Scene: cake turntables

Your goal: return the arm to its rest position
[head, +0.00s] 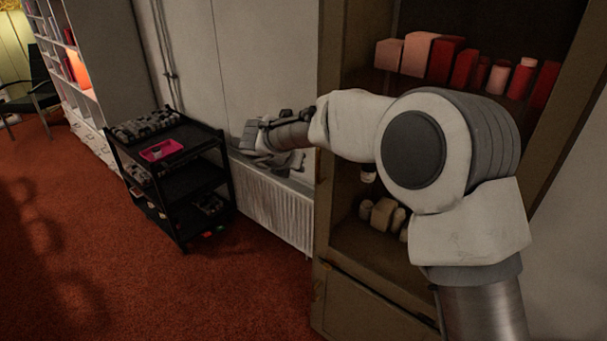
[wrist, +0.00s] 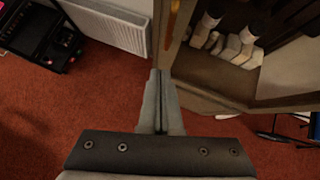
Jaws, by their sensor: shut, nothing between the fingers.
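My gripper shows in the wrist view (wrist: 160,78) with its two grey fingers pressed together and nothing between them. Below its tips are the red carpet and the lower corner of an open cabinet. In the head view my arm reaches from the lower right toward the left, across the front of the cabinet. My gripper (head: 258,150) is at its far end, in front of the wall and above the radiator. The fingertips are small and hard to make out there.
The open wooden cabinet (head: 331,150) holds red and pink boxes and pale objects; my arm hides part of it. A white radiator (head: 272,205) stands left of it. A black shelf cart (head: 190,187) carries a pink tray (head: 161,150). Red carpet (head: 90,240) is open at left.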

